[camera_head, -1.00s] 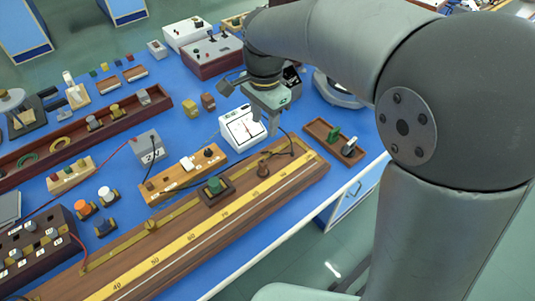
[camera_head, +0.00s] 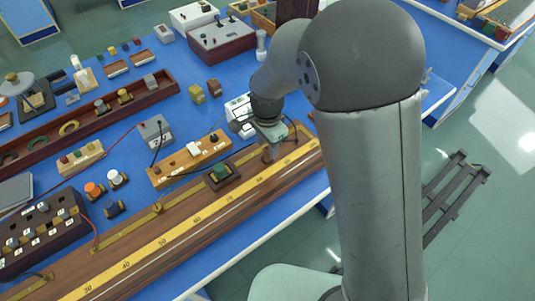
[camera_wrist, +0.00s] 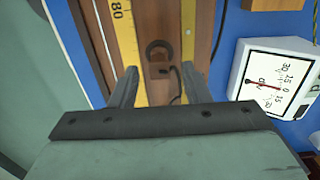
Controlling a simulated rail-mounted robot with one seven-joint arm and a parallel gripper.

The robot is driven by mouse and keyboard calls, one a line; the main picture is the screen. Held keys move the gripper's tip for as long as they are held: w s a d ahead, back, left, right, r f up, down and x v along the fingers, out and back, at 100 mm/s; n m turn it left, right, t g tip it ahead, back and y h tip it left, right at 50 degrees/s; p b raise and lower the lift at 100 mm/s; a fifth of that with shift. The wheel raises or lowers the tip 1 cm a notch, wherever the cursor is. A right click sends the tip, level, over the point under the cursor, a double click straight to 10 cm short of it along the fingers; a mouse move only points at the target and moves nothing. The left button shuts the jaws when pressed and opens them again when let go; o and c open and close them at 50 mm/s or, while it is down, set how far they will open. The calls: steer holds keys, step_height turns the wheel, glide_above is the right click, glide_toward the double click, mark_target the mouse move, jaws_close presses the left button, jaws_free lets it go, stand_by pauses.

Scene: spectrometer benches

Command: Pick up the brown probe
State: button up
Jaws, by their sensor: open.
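The brown probe (camera_wrist: 159,52) stands on the long wooden bridge board (camera_wrist: 205,30). In the wrist view it is seen from above as a dark ring and block, with a dark cord beside it. It lies between and beyond my gripper's (camera_wrist: 160,78) two spread fingers, which do not touch it. In the head view my gripper (camera_head: 269,142) is pointed down just above the probe (camera_head: 268,156), partly hiding it. My gripper is open and empty.
A yellow scale (camera_head: 185,222) runs along the board. A green-knobbed block (camera_head: 221,174) stands on the board to the left. A white dial meter (camera_wrist: 275,78) is close on the right in the wrist view. A wooden key strip (camera_head: 190,160) lies behind the board.

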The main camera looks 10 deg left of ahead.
mark_target(267, 149)
steer(key=shift+f, duration=1.5)
jaws_close()
steer(key=shift+r, duration=0.15)
